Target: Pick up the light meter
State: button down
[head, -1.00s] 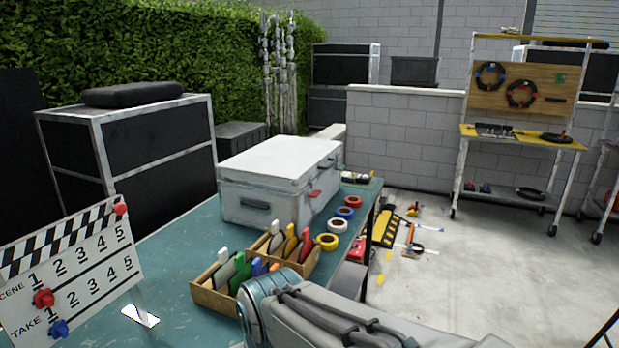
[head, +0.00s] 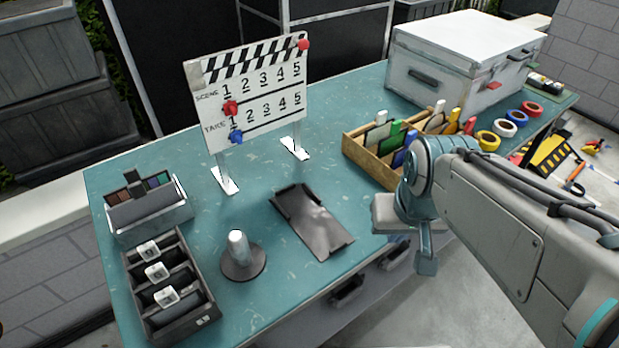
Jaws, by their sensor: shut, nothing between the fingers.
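No thing on the teal table is plainly marked as the light meter. A small white-domed device (head: 238,248) stands upright on a dark round base near the table's front. A dark tray (head: 205,322) to its left holds several dark items with white cube-like tops (head: 157,271); these are too small to identify. My gripper (head: 426,264) hangs at the end of my arm beyond the table's right front edge, well to the right of both. It points down, looks shut and holds nothing. Its fingers are small and partly covered by my wrist.
A clapperboard (head: 255,95) stands at the back. A flat black holder (head: 312,222) lies mid-table. A wooden box (head: 368,161) of coloured tools, a white case (head: 440,50) and tape rolls (head: 505,128) sit to the right. A grey bin (head: 150,230) is at the left. Bare tabletop surrounds the domed device.

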aim_at(534, 79)
jog(key=z, duration=0.85)
jog(key=k, duration=1.1)
jog(key=z, duration=1.35)
jog(key=i, duration=3.5)
jog(key=u, duration=0.85)
jog(key=i, duration=1.35)
jog(key=u, duration=1.75)
jog(key=i, duration=0.95)
jog(key=u, duration=0.7)
